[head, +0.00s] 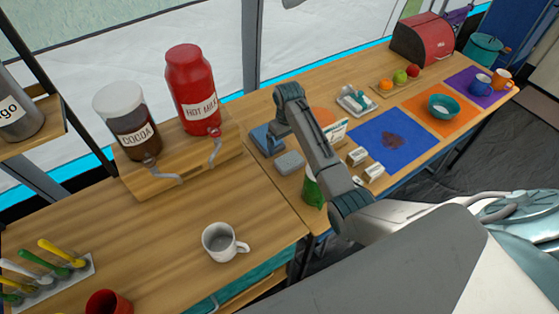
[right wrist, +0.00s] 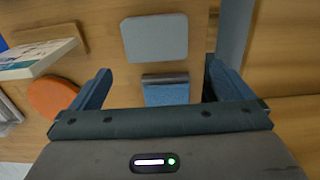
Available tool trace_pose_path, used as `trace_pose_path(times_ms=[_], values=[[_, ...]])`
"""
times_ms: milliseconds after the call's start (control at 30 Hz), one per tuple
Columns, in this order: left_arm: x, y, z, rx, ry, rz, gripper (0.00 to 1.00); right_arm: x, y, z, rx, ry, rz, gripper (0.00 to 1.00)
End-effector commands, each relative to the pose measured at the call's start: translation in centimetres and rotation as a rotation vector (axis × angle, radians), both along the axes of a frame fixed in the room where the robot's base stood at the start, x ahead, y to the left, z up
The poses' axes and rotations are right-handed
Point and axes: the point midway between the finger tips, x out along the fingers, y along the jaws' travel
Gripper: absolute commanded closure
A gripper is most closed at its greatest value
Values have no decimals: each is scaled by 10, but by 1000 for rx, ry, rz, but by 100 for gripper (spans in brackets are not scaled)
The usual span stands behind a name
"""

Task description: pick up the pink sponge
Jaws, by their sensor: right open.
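I see no clearly pink sponge in either view. My right gripper (head: 273,139) points down over the wooden table by a small blue block. In the right wrist view its jaws (right wrist: 157,76) are open, with a blue block with a grey edge (right wrist: 166,91) between the fingers. I cannot tell whether they touch it. A light grey, round-cornered block (right wrist: 155,39) lies beyond the fingertips; it also shows in the head view (head: 289,162). An orange round thing (right wrist: 52,97) lies to the left, partly hidden by a finger. My left gripper is not in view.
A white book-like thing (right wrist: 38,57) is near the orange round thing. Two small boxes (head: 373,172) and a blue mat (head: 395,140) are to the right. A white mug (head: 222,243) and dispensers (head: 191,90) stand left.

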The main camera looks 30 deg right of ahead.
Motion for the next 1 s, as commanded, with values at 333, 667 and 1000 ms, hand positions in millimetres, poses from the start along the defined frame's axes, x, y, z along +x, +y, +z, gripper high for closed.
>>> trace_pose_path(times_ms=[333, 667, 1000], values=[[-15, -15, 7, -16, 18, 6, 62, -2, -1, -40, -1, 1, 0, 0], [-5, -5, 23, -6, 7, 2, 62, -7, -1, -83, -2, 4, 0, 0], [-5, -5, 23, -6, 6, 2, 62, -7, -1, -92, -2, 0, 0, 0]])
